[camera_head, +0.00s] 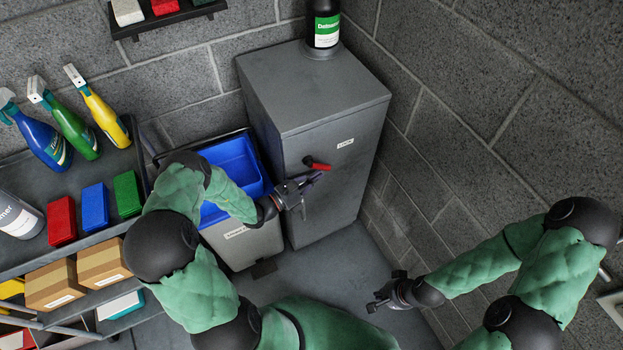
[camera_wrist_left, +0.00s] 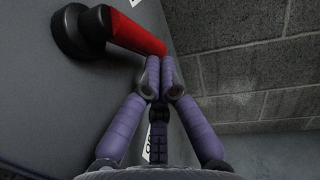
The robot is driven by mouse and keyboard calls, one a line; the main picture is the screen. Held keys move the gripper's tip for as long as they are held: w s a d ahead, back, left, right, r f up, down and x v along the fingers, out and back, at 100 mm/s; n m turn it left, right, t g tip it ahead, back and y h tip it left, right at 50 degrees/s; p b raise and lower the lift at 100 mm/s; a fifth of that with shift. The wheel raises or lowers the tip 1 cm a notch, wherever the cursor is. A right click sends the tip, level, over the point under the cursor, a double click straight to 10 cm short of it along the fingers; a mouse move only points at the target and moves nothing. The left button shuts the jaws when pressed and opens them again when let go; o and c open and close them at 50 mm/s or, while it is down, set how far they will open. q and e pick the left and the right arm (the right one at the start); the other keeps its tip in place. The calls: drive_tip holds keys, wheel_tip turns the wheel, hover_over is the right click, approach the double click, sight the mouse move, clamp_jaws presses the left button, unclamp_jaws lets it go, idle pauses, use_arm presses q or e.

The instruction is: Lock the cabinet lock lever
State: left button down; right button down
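The grey cabinet (camera_head: 330,195) stands against the wall corner, with its door closed. Its lock lever (camera_head: 316,164) has a red handle on a dark round hub. In the left wrist view the red lever (camera_wrist_left: 136,36) points from the hub toward the right and slightly down. My left gripper (camera_head: 306,183) is at the cabinet door, just below the lever. In the wrist view its fingertips (camera_wrist_left: 159,68) are together right at the lever's free end; whether they touch it is unclear. My right gripper (camera_head: 376,298) hangs over the floor, away from the cabinet; its finger opening is too small to judge.
A grey bin with a blue liner (camera_head: 234,165) stands left of the cabinet, under my left arm. A shelf (camera_head: 90,178) with spray bottles and boxes is at the left. A dark bottle (camera_head: 324,25) stands on the cabinet. A block wall (camera_head: 490,110) bounds the right.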

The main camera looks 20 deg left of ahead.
sight(326, 170)
use_arm(q)
drive_tip(key=shift+w+d+r+t+h+p, duration=0.4)
drive_tip(key=shift+w+d+r+t, duration=0.3)
drive_tip(key=shift+w+d, duration=0.3)
use_arm(e)
drive_tip(key=shift+r, duration=0.35)
use_arm(q)
drive_tip(key=shift+w+r, duration=0.15)
drive_tip(key=shift+w, duration=0.05)
use_arm(e)
drive_tip(key=shift+r, duration=0.25)
idle(1.1)
